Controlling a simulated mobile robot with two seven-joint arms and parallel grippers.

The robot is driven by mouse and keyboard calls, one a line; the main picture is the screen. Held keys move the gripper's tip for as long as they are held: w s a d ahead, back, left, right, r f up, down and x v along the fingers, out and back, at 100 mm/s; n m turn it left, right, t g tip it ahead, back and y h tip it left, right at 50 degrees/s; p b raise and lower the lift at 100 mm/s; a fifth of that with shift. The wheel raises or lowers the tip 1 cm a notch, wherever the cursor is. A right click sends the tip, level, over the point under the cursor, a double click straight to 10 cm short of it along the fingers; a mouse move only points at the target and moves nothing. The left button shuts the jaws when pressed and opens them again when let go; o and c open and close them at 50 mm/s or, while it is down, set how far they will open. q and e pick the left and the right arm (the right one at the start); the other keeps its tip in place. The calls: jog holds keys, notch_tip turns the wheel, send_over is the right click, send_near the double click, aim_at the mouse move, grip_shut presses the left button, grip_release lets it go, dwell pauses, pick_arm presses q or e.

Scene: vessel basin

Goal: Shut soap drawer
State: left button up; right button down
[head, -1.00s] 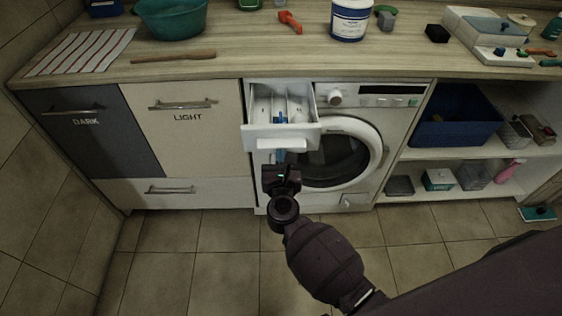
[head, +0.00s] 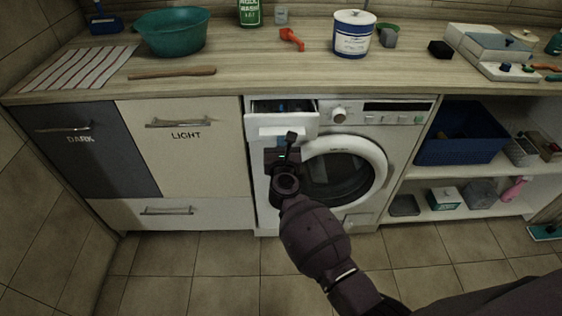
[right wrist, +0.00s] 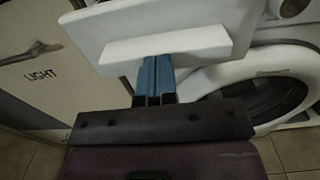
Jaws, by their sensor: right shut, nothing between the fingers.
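The soap drawer (head: 258,121) at the top left of the white washing machine (head: 407,143) is partly out, with a narrow dark opening showing behind its white front. My right gripper (head: 283,143) is in front of the drawer, below its top edge. In the right wrist view, its two blue fingers (right wrist: 156,65) are shut together and empty. Their tips are at the lower edge of the drawer's handle ledge (right wrist: 165,46); whether they touch it, I cannot tell. The drawer front (right wrist: 185,20) fills the top of that view. My left gripper is not in view.
The round washer door (head: 377,170) is closed, right of my gripper. Cabinets with bar handles (head: 180,123) stand to the left. The worktop (head: 235,79) overhangs above, holding a green basin (head: 170,35) and a white tub (head: 354,35). Open shelves with a blue bin (head: 455,145) are right.

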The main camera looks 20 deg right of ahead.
aim_at(282, 129)
jog(key=x, duration=0.2)
jog(key=b+x, duration=0.1)
jog(key=x, duration=0.3)
jog(key=shift+f, duration=0.3)
jog(key=shift+b+x, duration=0.35)
jog(key=shift+x, duration=0.4)
jog(key=shift+w+d+r, duration=0.1)
jog(key=shift+r, duration=0.4)
